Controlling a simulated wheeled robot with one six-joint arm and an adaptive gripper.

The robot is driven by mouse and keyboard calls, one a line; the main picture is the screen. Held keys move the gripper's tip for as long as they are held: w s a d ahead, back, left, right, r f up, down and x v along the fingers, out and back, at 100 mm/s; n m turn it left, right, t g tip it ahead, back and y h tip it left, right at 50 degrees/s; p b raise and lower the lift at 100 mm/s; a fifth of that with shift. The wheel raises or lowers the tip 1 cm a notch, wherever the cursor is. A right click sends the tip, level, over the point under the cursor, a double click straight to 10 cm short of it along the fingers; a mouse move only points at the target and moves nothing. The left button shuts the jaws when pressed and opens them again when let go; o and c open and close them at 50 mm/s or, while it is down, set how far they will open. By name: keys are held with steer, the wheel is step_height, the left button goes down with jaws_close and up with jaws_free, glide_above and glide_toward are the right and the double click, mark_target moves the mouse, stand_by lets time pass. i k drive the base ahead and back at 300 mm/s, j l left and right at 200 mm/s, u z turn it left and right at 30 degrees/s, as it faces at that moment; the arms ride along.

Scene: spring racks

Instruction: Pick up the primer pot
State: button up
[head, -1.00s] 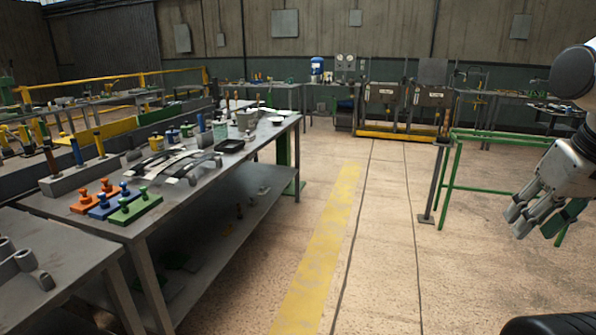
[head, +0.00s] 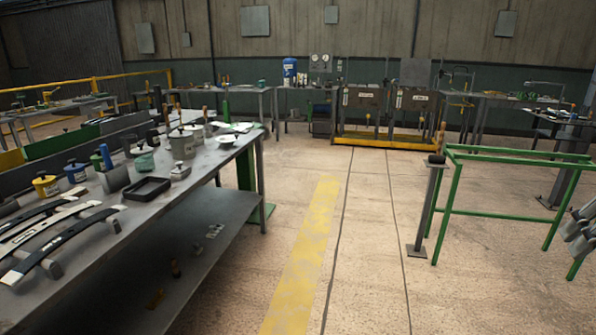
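Several lidded pots stand on the long grey workbench (head: 215,158) at the left: a yellow pot (head: 46,186), a blue pot (head: 76,173), a grey-green pot (head: 144,160) and a larger grey pot (head: 182,146). I cannot read their labels, so I cannot tell which is the primer pot. All stand upright, apart from my gripper. My gripper (head: 581,236) shows only in part at the right edge, far from the bench. The frame cuts it off, and whether it is open or shut cannot be told.
A black tray (head: 147,189) and curved leaf springs (head: 50,240) lie on the bench near the pots. A green frame (head: 447,205) stands at the right. The floor with the yellow stripe (head: 306,260) is clear. Racks and benches line the back wall.

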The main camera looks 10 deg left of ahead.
mark_target(129, 143)
steer(key=i+u, duration=0.1)
steer(key=i, duration=0.65)
steer(key=i+l+u, duration=0.1)
steer(key=i, duration=0.65)
steer(key=i+l, duration=0.1)
steer(key=i, duration=0.6)
steer(key=i+j+u, duration=0.15)
steer(key=i+u, duration=0.8)
steer(key=i+l+u, duration=0.3)
steer(key=i+u, duration=0.8)
steer(key=u, duration=0.2)
steer(key=i+l+u, duration=0.15)
steer(key=u, duration=0.3)
steer(key=i+l, duration=0.05)
steer(key=i, duration=0.05)
